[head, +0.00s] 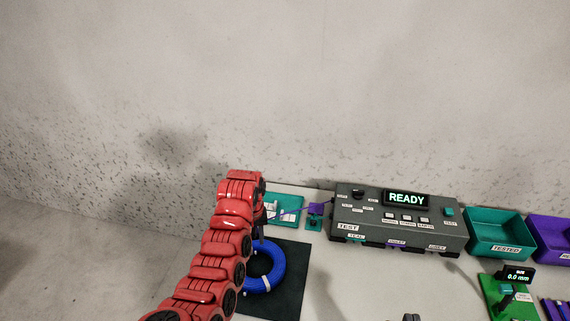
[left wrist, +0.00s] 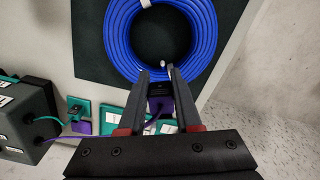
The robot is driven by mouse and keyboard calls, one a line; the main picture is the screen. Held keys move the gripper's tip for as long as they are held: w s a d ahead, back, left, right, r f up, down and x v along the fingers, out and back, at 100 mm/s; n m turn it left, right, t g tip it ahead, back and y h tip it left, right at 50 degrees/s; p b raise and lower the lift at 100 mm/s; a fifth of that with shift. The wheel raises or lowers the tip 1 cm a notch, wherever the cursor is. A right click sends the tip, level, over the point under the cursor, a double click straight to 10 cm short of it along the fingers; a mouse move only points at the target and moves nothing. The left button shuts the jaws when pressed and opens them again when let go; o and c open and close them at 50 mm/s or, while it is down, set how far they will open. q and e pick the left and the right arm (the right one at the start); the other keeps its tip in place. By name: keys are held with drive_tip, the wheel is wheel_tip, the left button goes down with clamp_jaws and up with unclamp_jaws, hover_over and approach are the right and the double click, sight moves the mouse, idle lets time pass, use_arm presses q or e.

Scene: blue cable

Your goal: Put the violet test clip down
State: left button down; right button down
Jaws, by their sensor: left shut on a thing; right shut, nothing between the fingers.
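My left gripper (left wrist: 155,75) is shut on the violet test clip (left wrist: 160,104), a dark and violet piece between the fingers in the left wrist view. Its violet lead (head: 308,209) runs from the tester box to the gripper in the head view, where the clip itself is hard to make out. The gripper (head: 262,236) is by the teal pad (head: 290,202), at the far edge of the blue cable coil (head: 276,283). The clip's height above the surface cannot be told. My right gripper (head: 411,318) shows only as dark tips at the bottom edge, shut and empty.
The coil lies on a dark mat (head: 296,300). A small teal clip on a pad (head: 314,222) is left of the grey tester box (head: 400,228), which reads READY. A teal bin (head: 490,250), a violet bin (head: 555,250) and a green gauge (head: 493,290) stand right.

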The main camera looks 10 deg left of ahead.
use_arm(q)
wheel_tip(320, 180, up, 17)
drive_tip(key=w+d+m+b, duration=0.1)
drive_tip(key=d+m+b, duration=0.1)
drive_tip(key=m+b, duration=0.1)
drive_tip(key=shift+w+d+m+b, duration=0.25)
drive_tip(key=shift+m+b, duration=0.15)
drive_tip(key=shift+b, duration=0.2)
